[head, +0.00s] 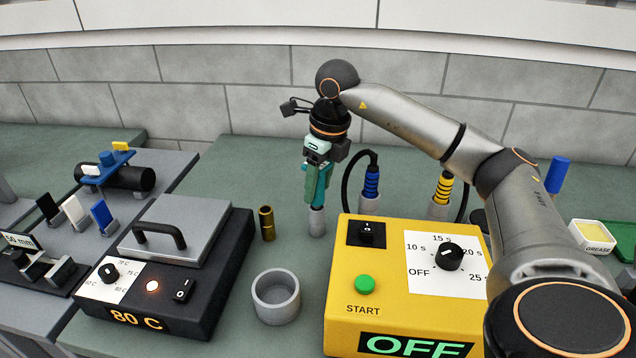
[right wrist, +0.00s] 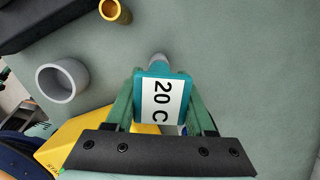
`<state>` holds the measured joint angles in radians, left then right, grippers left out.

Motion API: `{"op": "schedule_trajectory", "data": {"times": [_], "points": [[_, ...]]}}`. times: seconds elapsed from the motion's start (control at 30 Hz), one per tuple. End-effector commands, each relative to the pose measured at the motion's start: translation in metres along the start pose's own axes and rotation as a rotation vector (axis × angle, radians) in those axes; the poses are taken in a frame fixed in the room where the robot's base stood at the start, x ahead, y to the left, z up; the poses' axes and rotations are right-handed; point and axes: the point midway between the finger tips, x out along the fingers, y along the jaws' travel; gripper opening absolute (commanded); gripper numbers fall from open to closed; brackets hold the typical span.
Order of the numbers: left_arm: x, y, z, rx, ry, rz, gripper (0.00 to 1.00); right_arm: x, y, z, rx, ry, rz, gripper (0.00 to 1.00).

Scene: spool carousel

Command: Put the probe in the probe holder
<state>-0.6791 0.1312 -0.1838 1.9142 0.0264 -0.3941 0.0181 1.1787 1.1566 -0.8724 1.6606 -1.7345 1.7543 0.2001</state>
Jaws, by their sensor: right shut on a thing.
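The probe (head: 320,184) is teal, with a white display reading "20 C" that faces my right wrist camera (right wrist: 162,100). My right gripper (head: 317,172) is shut on it, with a green finger on each side in the right wrist view (right wrist: 162,112). The probe is roughly upright, and its lower end is at the mouth of a slim grey tube (head: 317,222), apparently the probe holder. Only a bit of this tube shows past the probe in the right wrist view (right wrist: 157,59). I cannot tell how deep the probe's tip sits. My left gripper is not in view.
A brass tube (head: 267,223) and a wide grey cup (head: 276,298) stand to the left. A black heater box (head: 205,300) reads 80 C. A yellow box (head: 340,300) showing OFF stands in front, with blue (head: 371,184) and yellow (head: 444,188) handles behind it.

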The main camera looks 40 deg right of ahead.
Motion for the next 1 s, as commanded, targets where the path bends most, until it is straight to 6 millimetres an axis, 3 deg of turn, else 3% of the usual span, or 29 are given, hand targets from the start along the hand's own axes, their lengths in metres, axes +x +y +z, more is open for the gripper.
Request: {"op": "schedule_trajectory", "data": {"times": [0.1,0.13,0.4,0.77,1.0], "points": [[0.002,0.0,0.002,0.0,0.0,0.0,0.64,0.004,0.0,-0.001,0.0,0.0,0.0,0.0],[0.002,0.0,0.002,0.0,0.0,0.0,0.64,0.004,0.0,-0.001,0.0,0.0,0.0,0.55],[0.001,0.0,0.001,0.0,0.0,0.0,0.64,0.003,0.0,0.0,0.0,0.0,0.0,0.85],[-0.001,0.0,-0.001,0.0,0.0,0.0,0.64,-0.005,0.0,0.001,0.0,-0.002,0.0,0.85],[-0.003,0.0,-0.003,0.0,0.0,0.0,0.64,-0.053,0.001,0.002,-0.001,-0.006,0.001,0.85]]}}
